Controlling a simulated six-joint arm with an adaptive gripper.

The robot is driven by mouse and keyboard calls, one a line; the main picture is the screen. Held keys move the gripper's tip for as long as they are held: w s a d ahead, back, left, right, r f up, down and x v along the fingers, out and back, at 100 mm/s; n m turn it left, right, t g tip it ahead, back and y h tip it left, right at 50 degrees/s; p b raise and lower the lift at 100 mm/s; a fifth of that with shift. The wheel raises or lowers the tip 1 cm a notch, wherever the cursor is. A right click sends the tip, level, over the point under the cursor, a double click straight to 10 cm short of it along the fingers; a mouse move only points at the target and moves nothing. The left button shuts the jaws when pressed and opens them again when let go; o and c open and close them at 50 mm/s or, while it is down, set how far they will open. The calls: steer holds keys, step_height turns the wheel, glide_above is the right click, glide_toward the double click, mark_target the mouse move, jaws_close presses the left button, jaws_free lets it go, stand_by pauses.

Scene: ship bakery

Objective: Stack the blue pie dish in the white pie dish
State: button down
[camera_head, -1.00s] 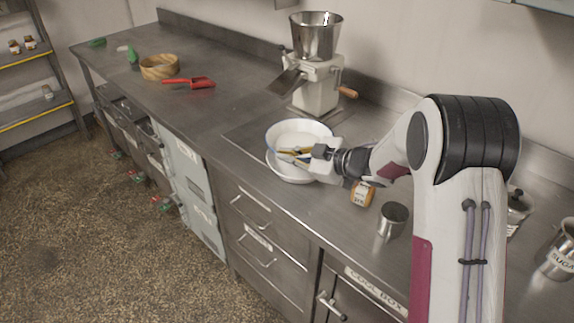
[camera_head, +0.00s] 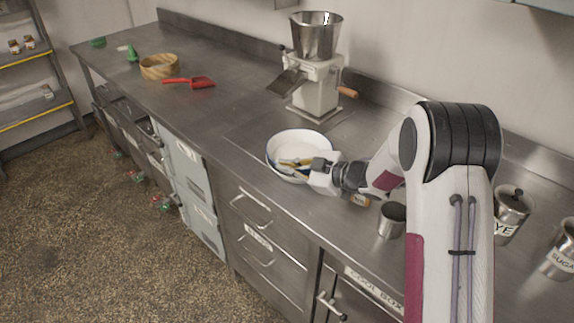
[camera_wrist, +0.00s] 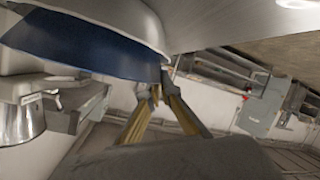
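The blue pie dish (camera_wrist: 85,42) shows as a dark blue surface in the wrist view, against the pale wall of the white pie dish (camera_wrist: 115,12). In the head view the two overlap as one round, pale shape (camera_head: 299,138) on the counter, so the dishes look nested. I cannot tell there whether the blue dish is fully seated. My gripper (camera_head: 291,164) reaches over the dishes' near right side. In the wrist view its fingertips (camera_wrist: 160,88) are close together at the blue dish's edge and appear closed on it; the exact contact is partly hidden.
A grain mill (camera_head: 316,85) stands behind the dishes. A metal cup (camera_head: 392,220) and a small jar (camera_head: 360,200) are close to my arm on the right, with canisters (camera_head: 512,212) beyond. The counter left of the dishes is clear.

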steer(key=shift+f, duration=0.25)
steer(key=c, duration=2.3)
jaws_free()
steer(key=shift+f, duration=0.1)
steer(key=shift+r, duration=0.55)
steer(key=shift+s+d+r, duration=0.15)
steer(key=shift+d, duration=0.05)
steer(key=v, duration=1.1)
steer(key=shift+s+d, duration=0.15)
steer(key=shift+d, duration=0.05)
steer(key=shift+r, duration=0.1)
